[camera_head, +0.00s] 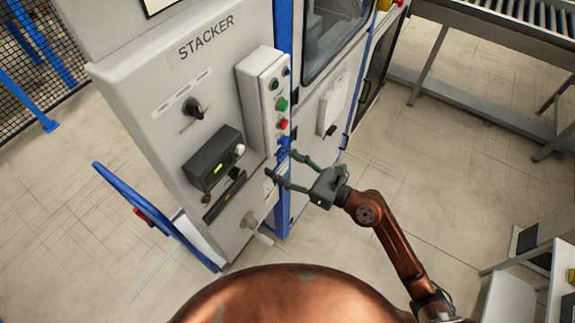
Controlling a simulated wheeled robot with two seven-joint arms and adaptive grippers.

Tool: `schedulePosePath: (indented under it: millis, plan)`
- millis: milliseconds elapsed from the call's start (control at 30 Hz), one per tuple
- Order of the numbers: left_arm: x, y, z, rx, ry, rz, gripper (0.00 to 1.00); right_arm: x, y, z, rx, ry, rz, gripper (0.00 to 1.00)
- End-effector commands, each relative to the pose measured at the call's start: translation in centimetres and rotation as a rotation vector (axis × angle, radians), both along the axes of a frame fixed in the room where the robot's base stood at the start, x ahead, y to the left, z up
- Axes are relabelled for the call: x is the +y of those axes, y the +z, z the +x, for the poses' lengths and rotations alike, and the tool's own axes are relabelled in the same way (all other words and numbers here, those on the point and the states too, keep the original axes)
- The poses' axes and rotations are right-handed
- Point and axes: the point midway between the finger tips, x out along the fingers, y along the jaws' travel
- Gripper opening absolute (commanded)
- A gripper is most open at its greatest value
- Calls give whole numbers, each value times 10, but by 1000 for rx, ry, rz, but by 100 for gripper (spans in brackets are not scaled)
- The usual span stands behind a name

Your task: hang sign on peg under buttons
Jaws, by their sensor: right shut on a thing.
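The button box (264,98) is a pale upright housing on the front of the STACKER cabinet. Its side carries a column of green, red and blue buttons (282,124). My right gripper (280,164) is at the cabinet just below these buttons, its two dark fingers pointing left. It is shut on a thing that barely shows. A small pale piece (268,187) by the lower fingertip looks like part of the sign, mostly hidden or edge-on. The peg cannot be made out behind the fingers. My left gripper is not in view.
The STACKER cabinet (170,95) has a black rotary switch (194,107), a dark control unit (213,158) and a protruding handle (254,226). A blue-framed cart (150,212) stands at left. A roller conveyor (500,22) is at upper right. Open floor lies right of the cabinet.

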Motion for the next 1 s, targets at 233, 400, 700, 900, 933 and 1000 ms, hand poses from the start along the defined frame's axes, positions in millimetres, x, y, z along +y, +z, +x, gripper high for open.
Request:
schedulePosePath:
  millis: [233, 400, 700, 900, 933, 1000]
  plan:
    - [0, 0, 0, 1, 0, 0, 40, 12, -1, 8, 0, 1, 1, 26]
    - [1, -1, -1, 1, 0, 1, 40, 20, -2, 14, 0, 1, 1, 26]
    - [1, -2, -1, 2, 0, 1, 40, 29, -10, 21, 1, 1, -1, 26]
    - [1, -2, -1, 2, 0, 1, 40, 31, -12, 22, 0, 1, 0, 26]
    - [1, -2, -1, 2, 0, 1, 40, 31, -12, 22, 0, 1, 0, 26]
    - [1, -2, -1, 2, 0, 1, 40, 31, -12, 22, 0, 1, 0, 26]
